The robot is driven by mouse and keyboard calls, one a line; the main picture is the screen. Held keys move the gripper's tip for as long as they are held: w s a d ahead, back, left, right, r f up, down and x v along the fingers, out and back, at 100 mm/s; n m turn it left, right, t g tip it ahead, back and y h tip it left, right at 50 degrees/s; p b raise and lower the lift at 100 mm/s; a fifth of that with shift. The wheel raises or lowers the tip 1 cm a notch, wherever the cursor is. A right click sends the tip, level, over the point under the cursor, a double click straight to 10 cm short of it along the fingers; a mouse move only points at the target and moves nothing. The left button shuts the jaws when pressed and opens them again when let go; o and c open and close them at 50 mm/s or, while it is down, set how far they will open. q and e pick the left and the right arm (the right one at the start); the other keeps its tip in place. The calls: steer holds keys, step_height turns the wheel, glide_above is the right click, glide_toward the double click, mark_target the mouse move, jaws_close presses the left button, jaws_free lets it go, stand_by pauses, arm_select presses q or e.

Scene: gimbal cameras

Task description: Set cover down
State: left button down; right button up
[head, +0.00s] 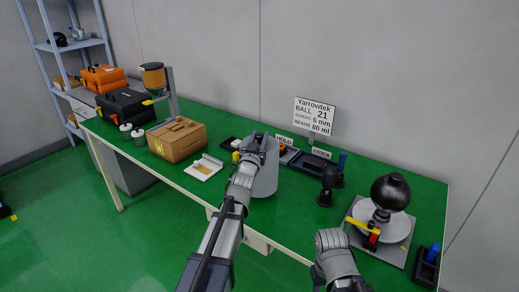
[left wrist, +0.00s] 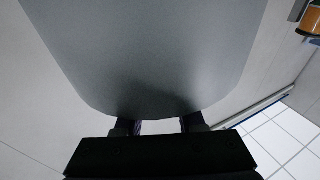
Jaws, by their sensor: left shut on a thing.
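The cover (head: 266,180) is a smooth grey panel with rounded corners. My left gripper (head: 256,144) is shut on it, and the panel hangs tilted beside my wrist, above the green table (head: 205,112). In the left wrist view the cover (left wrist: 150,55) fills the upper middle, with its rounded edge at the fingers. Whether it touches the table I cannot tell.
A HOLD tray (head: 290,155) and a STOCK tray (head: 314,163) lie behind the cover. A cardboard box (head: 176,140) and a small white tray (head: 204,168) are left. A black ball on a round plate (head: 366,220) stands right. The table's front middle looks clear.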

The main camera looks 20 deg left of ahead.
arm_select(q)
steer(key=shift+f+b, duration=1.3)
steer(key=shift+f, duration=0.35)
steer(key=shift+f, duration=0.2)
steer(key=c, duration=0.5)
jaws_free()
steer(key=shift+r, duration=0.15)
steer(key=shift+r, duration=0.1)
steer(key=s, duration=0.4)
steer(key=s+f+b, duration=0.1)
steer(key=s, duration=0.3)
steer(key=s+f, duration=0.1)
steer(key=s, duration=0.3)
steer(key=shift+d+b, duration=0.3)
steer(key=shift+b, duration=0.1)
steer(key=shift+w, duration=0.1)
